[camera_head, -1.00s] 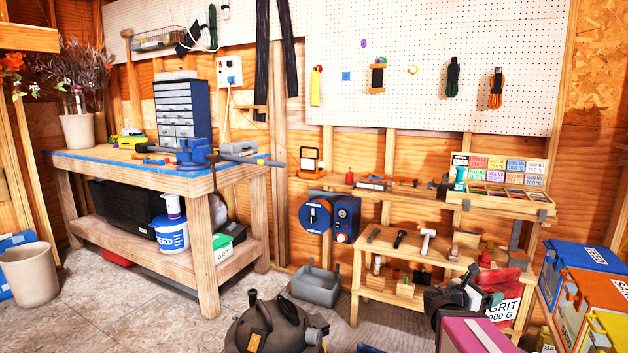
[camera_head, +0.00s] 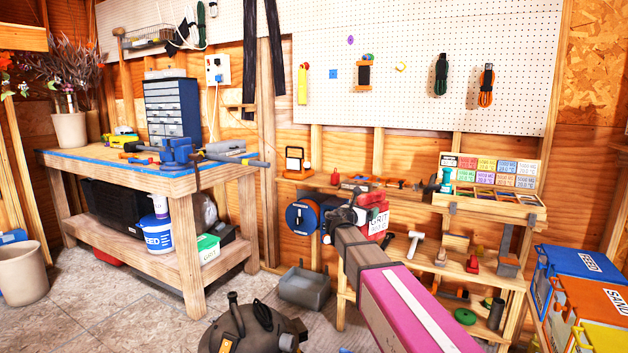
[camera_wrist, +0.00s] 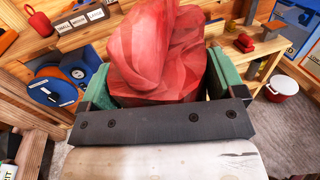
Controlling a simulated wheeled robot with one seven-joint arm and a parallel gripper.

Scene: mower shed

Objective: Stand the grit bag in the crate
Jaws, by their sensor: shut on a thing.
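The grit bag (camera_head: 375,222) is red with a white label reading GRIT. My gripper (camera_head: 347,213) holds it in the air in front of the back shelf, and my arm hides part of it. In the wrist view the bag's crumpled red top (camera_wrist: 165,50) sits between the green finger pads of my gripper (camera_wrist: 158,85), which is shut on it. The bag's bottom is hidden in the wrist view. A grey open container (camera_head: 304,288), which may be the crate, stands on the floor left of the low shelf, below and left of the bag. Its inside looks empty.
A workbench (camera_head: 150,172) stands at the left. Behind the bag is a blue reel (camera_head: 302,217). A low wooden shelf (camera_head: 455,262) holds several tools. A dark round vacuum (camera_head: 250,325) sits in front of the grey container.

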